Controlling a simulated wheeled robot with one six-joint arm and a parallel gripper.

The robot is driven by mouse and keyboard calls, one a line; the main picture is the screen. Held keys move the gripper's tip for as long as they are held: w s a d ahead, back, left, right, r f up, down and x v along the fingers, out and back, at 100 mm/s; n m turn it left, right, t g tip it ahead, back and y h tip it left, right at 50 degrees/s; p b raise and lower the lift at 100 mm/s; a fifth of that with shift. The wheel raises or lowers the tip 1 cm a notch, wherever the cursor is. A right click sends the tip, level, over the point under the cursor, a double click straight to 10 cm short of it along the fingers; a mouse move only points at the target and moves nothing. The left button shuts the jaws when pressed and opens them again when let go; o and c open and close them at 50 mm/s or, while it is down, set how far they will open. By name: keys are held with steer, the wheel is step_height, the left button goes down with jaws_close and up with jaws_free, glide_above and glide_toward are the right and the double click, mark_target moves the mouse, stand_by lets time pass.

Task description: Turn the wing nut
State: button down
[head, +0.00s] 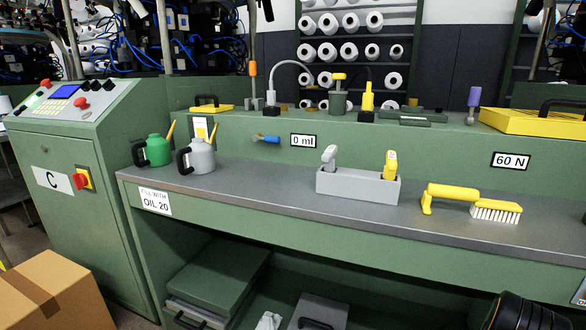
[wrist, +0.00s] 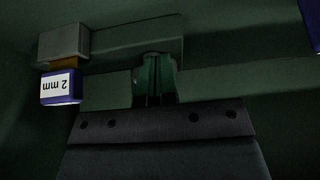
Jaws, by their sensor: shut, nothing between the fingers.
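I cannot pick out the wing nut for sure in either view; the wrist view is dark. There, my gripper (wrist: 156,72) is shut and empty, its narrow fingers together in the middle above a dark block with several holes. Dark green bars lie beyond and on both sides of the fingers. Left of them is a grey block (wrist: 64,42) with a blue block below it that carries an upside-down "2 mm" label (wrist: 62,87). I cannot tell whether the fingers touch anything. The gripper does not show in the head view.
In the head view, a grey bench (head: 270,187) holds a green oil can (head: 157,150), a grey oil can (head: 201,157), a grey bin (head: 357,187) and a yellow brush (head: 470,203). Signs read "0 ml" (head: 303,141) and "60 N" (head: 510,161). A cardboard box (head: 60,290) stands at lower left.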

steer(key=shift+s+a, duration=0.3)
stand_by(0.5)
